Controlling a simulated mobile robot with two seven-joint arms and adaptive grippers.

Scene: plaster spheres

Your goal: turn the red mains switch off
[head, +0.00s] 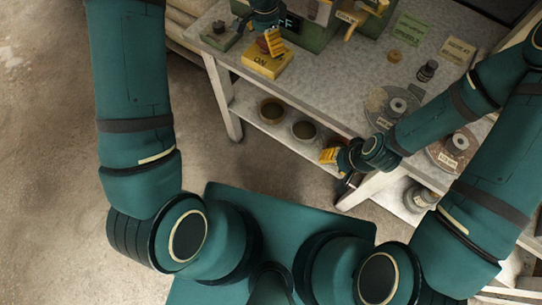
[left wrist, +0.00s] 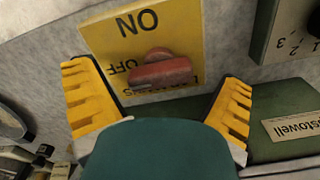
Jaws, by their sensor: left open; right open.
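The red mains switch (left wrist: 162,73) is a red handle on a yellow plate (left wrist: 188,35) marked ON and OFF, upside down in the left wrist view. Its bar lies crosswise in that view, beside the word OFF; I cannot tell which setting it is in. The yellow plate (head: 262,67) also shows in the head view, on the bench near its front left. My left gripper (head: 274,43) is over it; in the left wrist view its open yellow fingers (left wrist: 160,98) stand either side of the handle, apart from it. My right gripper (head: 328,156) is open and empty by the bench's front edge.
Green machines (head: 312,32) stand behind the plate, and a green block (head: 220,38) stands left of it. Grinding discs (head: 394,104) and a small dark jar (head: 427,71) are on the bench's right. Two bowls (head: 303,131) sit on the lower shelf.

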